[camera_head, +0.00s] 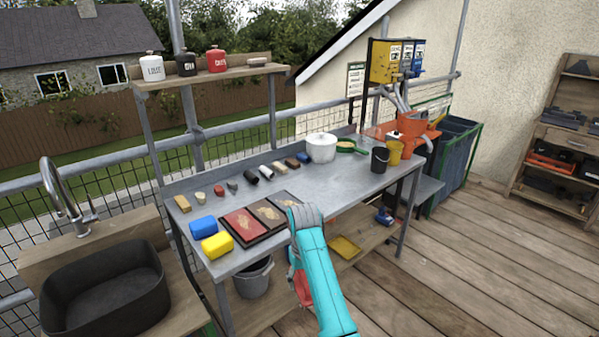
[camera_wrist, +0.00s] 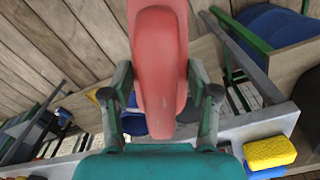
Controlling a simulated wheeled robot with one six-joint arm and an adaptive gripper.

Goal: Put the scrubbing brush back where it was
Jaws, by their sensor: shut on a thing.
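My gripper (camera_wrist: 162,100) is shut on a long, rounded red thing (camera_wrist: 160,62) that fills the middle of the wrist view. It looks like the scrubbing brush, but no bristles show, so I cannot be sure. In the head view, my gripper (camera_head: 297,268) hangs low at the front edge of the grey workbench (camera_head: 290,178), with the red thing (camera_head: 303,289) below it. The gripper's fingers are partly hidden by my teal arm there. The lower shelf (camera_head: 318,262) lies behind the arm.
A grey bucket (camera_head: 254,281), yellow tray (camera_head: 345,248) and blue item (camera_head: 384,216) are lower down. The deck (camera_head: 460,270) at right is clear.

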